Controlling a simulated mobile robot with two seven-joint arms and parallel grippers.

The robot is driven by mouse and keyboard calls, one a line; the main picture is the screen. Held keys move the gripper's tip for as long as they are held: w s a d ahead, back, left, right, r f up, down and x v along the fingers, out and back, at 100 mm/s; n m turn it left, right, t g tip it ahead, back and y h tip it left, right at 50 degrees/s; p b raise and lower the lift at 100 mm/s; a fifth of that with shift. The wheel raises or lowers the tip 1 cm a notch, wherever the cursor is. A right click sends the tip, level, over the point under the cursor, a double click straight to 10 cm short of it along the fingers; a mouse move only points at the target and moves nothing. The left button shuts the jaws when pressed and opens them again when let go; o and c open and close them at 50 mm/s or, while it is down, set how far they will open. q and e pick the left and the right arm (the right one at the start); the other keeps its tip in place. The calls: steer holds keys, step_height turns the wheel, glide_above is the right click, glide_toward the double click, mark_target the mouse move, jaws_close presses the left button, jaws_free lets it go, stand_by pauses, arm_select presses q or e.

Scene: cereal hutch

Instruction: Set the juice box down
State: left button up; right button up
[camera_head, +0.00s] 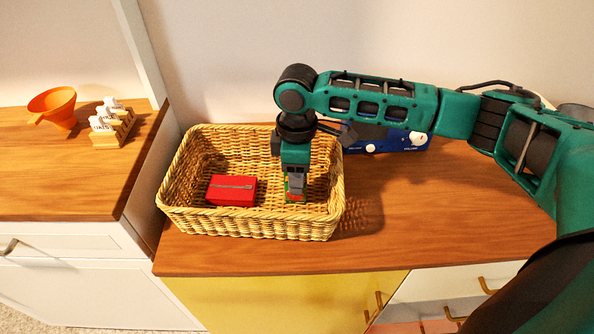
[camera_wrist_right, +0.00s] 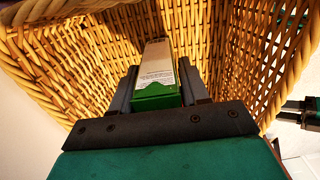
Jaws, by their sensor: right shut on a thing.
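My right gripper (camera_head: 295,193) points down inside the wicker basket (camera_head: 250,228), in its right part. It is shut on the juice box, a slim carton with a pale side and a green end. The juice box (camera_wrist_right: 156,68) shows best between the fingers in the right wrist view; in the head view the fingers mostly hide it. I cannot tell whether it touches the basket floor. My left gripper is out of the head view. Dark and teal prongs at the right edge of the right wrist view may be part of it.
A red box (camera_head: 231,190) lies in the left part of the basket. A blue appliance (camera_head: 375,139) stands behind my right arm. The wooden counter (camera_head: 430,215) is clear to the right. An orange funnel (camera_head: 56,107) and a rack of jars (camera_head: 111,124) stand on the left counter.

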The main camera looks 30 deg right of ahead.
steer(key=o, duration=1.2)
steer(key=shift+c, duration=0.2)
steer(key=shift+r, duration=0.2)
step_height(320, 180, up, 12)
steer(key=shift+p, duration=0.7)
